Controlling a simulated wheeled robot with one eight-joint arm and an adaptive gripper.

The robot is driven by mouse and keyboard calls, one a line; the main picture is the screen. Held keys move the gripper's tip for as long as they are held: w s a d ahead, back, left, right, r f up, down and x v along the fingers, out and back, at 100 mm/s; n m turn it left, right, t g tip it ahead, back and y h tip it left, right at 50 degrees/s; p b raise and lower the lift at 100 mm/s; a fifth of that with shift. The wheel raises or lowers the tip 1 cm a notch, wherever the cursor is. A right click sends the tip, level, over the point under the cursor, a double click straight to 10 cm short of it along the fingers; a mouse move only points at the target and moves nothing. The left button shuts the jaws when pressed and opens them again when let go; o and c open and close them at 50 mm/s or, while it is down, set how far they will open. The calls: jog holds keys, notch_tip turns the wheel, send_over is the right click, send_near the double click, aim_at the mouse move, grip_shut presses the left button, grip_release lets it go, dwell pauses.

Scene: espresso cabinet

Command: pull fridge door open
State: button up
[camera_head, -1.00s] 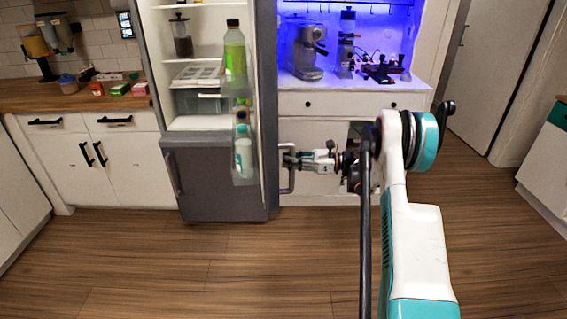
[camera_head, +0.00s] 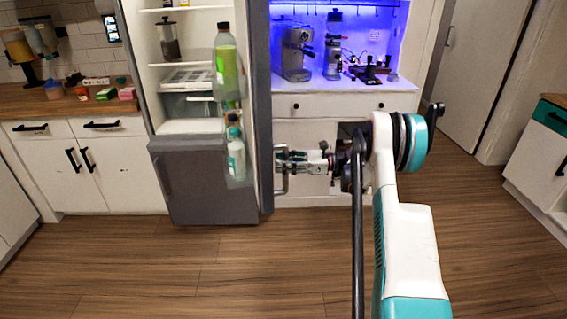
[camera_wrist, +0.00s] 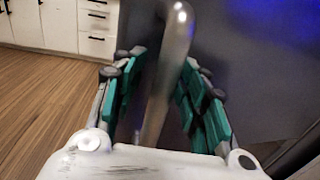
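The upper fridge door (camera_head: 259,110) stands wide open, seen nearly edge-on in the head view, with bottles on its inner shelves. Its metal bar handle (camera_head: 283,182) is on the door's right, outer face. My gripper (camera_head: 287,161) is at this handle. In the wrist view the handle (camera_wrist: 174,50) runs between the two teal-padded fingers of my gripper (camera_wrist: 165,78). The fingers are spread, with gaps visible on both sides of the bar. The fridge interior (camera_head: 190,125) shows shelves, a jar and a drawer.
The grey lower fridge door (camera_head: 205,185) is shut. A white cabinet (camera_head: 318,105) with a blue-lit coffee station stands behind my gripper on the right. White base cabinets (camera_head: 115,170) stand left of the fridge. The wood floor (camera_head: 260,270) in front is clear.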

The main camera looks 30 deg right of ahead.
jog(key=v, duration=1.2)
dwell(0.4)
